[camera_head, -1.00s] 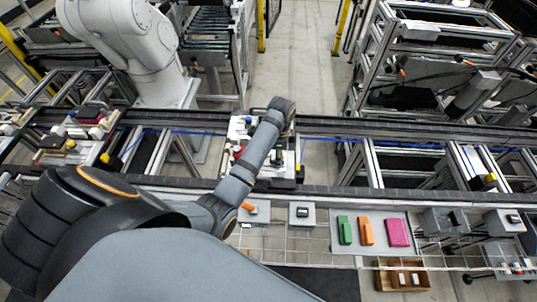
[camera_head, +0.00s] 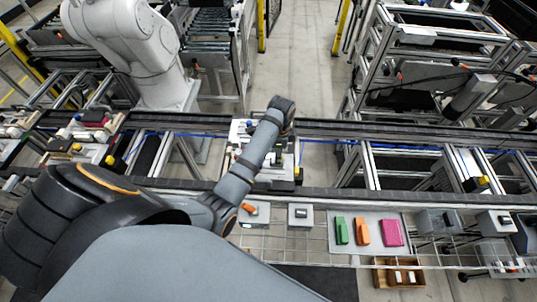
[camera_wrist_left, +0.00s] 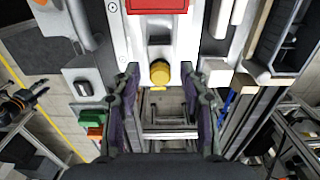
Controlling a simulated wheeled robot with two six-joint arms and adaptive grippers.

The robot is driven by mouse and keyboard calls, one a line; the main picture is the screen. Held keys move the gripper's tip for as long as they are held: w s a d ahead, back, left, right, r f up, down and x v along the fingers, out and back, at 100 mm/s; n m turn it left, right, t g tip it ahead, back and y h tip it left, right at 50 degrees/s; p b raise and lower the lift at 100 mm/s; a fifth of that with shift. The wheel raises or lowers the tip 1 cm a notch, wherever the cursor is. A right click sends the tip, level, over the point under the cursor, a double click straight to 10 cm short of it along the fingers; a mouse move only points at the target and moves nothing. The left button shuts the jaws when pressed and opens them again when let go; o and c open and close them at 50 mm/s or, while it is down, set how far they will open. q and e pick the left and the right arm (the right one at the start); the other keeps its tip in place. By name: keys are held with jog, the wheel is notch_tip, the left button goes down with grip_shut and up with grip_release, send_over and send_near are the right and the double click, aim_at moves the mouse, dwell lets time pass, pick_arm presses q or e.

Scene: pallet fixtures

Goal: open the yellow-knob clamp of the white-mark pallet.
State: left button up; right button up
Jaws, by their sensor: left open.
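The yellow knob (camera_wrist_left: 160,72) shows in the left wrist view at the lower end of a white fixture body (camera_wrist_left: 160,45) with a dark slot above the knob. My left gripper (camera_wrist_left: 160,84) is open, with one dark finger on each side of the knob and a gap on both sides. I see no contact. In the head view the pallet (camera_head: 240,132) lies on the conveyor, largely covered by my left arm, which hides the knob and the fingers. I cannot make out a white mark. My right gripper is not in view.
A red block (camera_wrist_left: 157,5) sits above the slot in the wrist view. Another loaded pallet (camera_head: 92,152) stands on the conveyor at the left. A grey tray (camera_head: 372,217) with green, orange and pink pieces lies right of my arm. A white robot arm (camera_head: 125,50) stands behind.

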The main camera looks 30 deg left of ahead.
pick_arm(q)
notch_tip(320, 180, up, 3)
jog(key=shift+f+p, duration=0.1)
jog(key=shift+p, duration=0.65)
jog(key=shift+r, duration=1.15)
